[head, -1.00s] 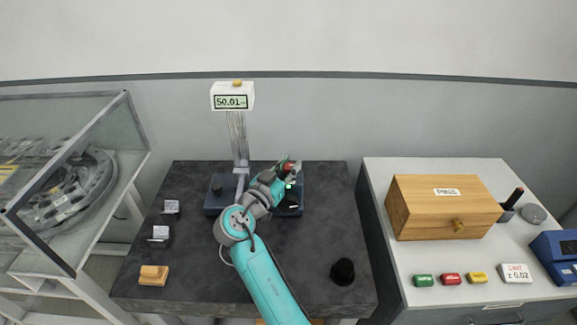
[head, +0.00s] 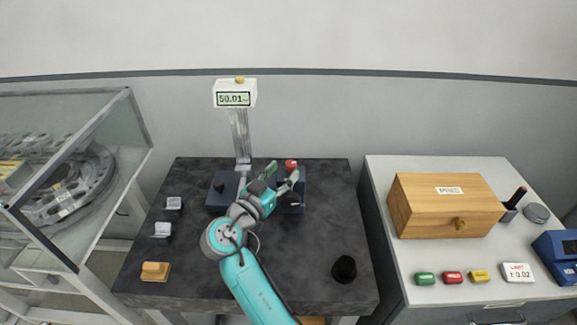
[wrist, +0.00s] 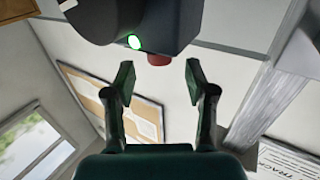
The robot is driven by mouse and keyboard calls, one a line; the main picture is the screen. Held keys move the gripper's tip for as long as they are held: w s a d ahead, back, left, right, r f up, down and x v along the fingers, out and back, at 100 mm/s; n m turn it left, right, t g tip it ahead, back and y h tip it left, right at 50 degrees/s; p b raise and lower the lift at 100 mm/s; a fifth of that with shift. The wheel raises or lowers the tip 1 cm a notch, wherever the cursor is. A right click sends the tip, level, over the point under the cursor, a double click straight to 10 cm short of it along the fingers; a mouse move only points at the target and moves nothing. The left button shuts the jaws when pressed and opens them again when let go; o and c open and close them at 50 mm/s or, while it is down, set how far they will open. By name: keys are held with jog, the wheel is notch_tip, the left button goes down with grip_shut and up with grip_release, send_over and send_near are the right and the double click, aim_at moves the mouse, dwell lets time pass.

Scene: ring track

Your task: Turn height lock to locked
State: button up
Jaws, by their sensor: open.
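The height gauge has a dark blue base (head: 217,196), a grey column (head: 240,135) and a display (head: 235,98) reading 50.01. A red-topped part (head: 291,164) stands at the right of the base. A black knob (head: 219,187) is at its left. No label shows which part is the height lock. My gripper (head: 281,172) is open and empty over the right of the base, close to the red part. In the wrist view the red part (wrist: 159,59) lies just beyond and between my open fingertips (wrist: 159,82), beside a dark housing with a green light (wrist: 134,42).
Two small blocks (head: 162,230) and a wooden block (head: 155,271) sit on the bench's left. A black round object (head: 344,269) is at front right. A wooden box (head: 446,206) stands on the white cabinet. The bench's front middle is partly covered by my arm.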

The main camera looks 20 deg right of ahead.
aim_at(291, 167)
jog(key=shift+v, duration=1.45)
jog(key=shift+d+f, duration=0.1)
jog(key=shift+d, duration=0.05)
jog(key=shift+s+d+f+n+t+y, duration=0.25)
jog(key=shift+d+f+n+t+y, duration=0.25)
jog(key=shift+n+y, duration=0.25)
jog(key=shift+s+d+f+n+t+y, duration=0.15)
jog(key=shift+s+d+n+t+y, duration=0.1)
jog(key=shift+n+t+y, duration=0.25)
jog(key=s+r+n+t+y, duration=0.2)
jog(key=s+n+t+y, duration=0.1)
jog(key=s+n+y, duration=0.15)
jog(key=shift+m+y, duration=0.4)
jog(key=shift+m, duration=0.1)
jog(key=x, duration=1.1)
jog(key=shift+d+f, duration=0.1)
jog(key=shift+d, duration=0.05)
grip_shut()
